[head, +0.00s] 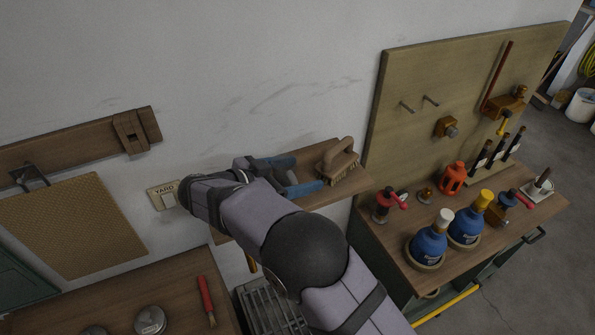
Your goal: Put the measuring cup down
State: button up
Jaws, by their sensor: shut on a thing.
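My gripper (291,176), with blue fingers, is at the wall shelf (345,183), left of the brush. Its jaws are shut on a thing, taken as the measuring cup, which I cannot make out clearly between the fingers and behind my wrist. I cannot tell whether it touches the shelf board. My arm crosses the lower middle of the view and hides the shelf's left part.
A wooden brush (340,163) stands on the shelf's right part, close to my gripper.

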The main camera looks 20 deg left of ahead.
aim_at(283, 177)
jog(key=shift+f+b, duration=0.15)
jog(key=shift+b, duration=0.15)
jog(key=o, duration=1)
jog(key=shift+o, duration=0.2)
jog(key=shift+r+p, duration=0.25)
jog(key=shift+p, duration=0.05)
jog(key=shift+s+a, duration=0.15)
jog(key=b+v, duration=0.5)
jog(key=v, duration=0.4)
jog(key=shift+s+a, duration=0.15)
jog(key=shift+s, duration=0.2)
jog(key=shift+v, duration=1)
jog(key=shift+w+r, duration=0.1)
jog(key=shift+r, duration=0.1)
